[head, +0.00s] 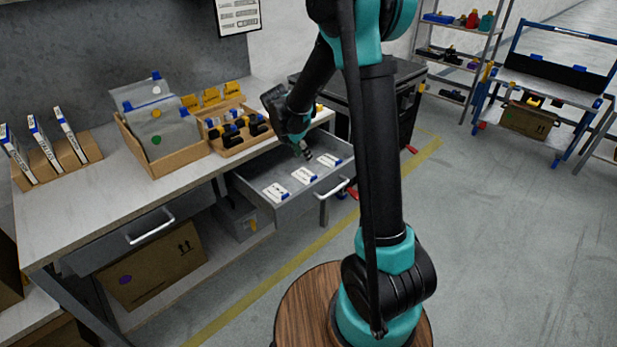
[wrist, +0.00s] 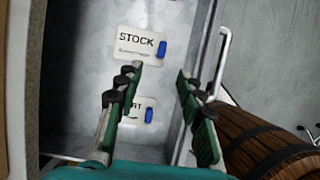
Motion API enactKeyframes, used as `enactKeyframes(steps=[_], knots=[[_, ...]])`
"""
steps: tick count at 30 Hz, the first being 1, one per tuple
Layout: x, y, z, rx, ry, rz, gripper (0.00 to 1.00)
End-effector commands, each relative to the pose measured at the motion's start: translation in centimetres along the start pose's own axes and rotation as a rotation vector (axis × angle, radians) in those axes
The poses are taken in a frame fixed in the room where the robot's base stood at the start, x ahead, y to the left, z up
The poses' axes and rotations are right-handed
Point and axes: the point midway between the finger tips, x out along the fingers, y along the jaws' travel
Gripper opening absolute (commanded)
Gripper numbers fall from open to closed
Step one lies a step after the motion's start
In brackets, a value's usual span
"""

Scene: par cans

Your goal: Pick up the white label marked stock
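The white label marked STOCK (wrist: 135,44) lies flat in the open drawer, with a blue tab at its right edge. My gripper (wrist: 157,80) is open and empty, pointing down over the drawer (head: 267,176). A second white label (wrist: 148,116), with a blue tab, lies between the fingers in the picture; its word is partly hidden. A third label (head: 276,192) lies nearest the head camera.
The drawer handle (head: 331,189) juts out from its front. On the bench above stand cardboard bins, one with bags (head: 168,160), and a rack of boxes (head: 63,163). The floor at right is clear.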

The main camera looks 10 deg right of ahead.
Motion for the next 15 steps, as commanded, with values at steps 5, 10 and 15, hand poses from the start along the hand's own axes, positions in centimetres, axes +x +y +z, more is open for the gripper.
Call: enactKeyframes(steps=[5,10,15], knots=[[3.6,0.0,0.0,0.003,0.0,0.001,0.38],[6.4,0.0,0.0,0.003,0.001,0.001,0.38],[7.9,0.0,0.0,0.003,0.001,0.001,0.38]])
